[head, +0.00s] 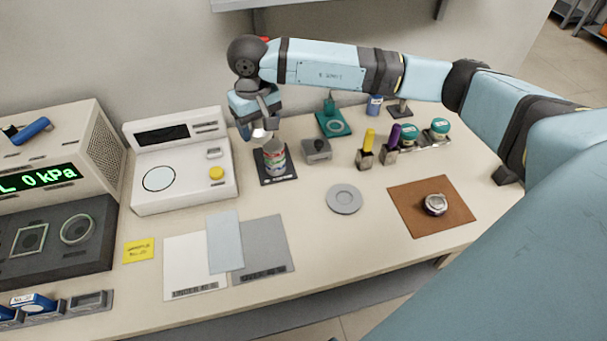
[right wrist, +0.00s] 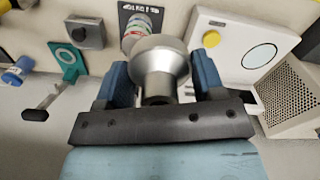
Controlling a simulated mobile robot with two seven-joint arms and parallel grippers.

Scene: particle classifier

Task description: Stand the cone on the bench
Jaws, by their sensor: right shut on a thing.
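The cone (right wrist: 160,58) is a silver metal piece, wide at one end with a narrower neck. My right gripper (right wrist: 160,85) is shut on it, with a blue finger on each side of the neck. In the head view my right gripper (head: 258,122) hangs over the back of the bench (head: 325,245), and only a small bright part of the cone (head: 259,136) shows below it. The cone is above the bench, close to a stack of coloured rings (head: 273,154) on a black mat (head: 280,181). My left gripper is out of view.
A white instrument (head: 180,190) stands left of the stack and a small grey box (head: 316,150) right of it. A grey round dish (head: 344,199) and a brown mat (head: 415,222) lie further right. Sheets (head: 265,255) lie in front. Bare bench lies between the sheets and the dish.

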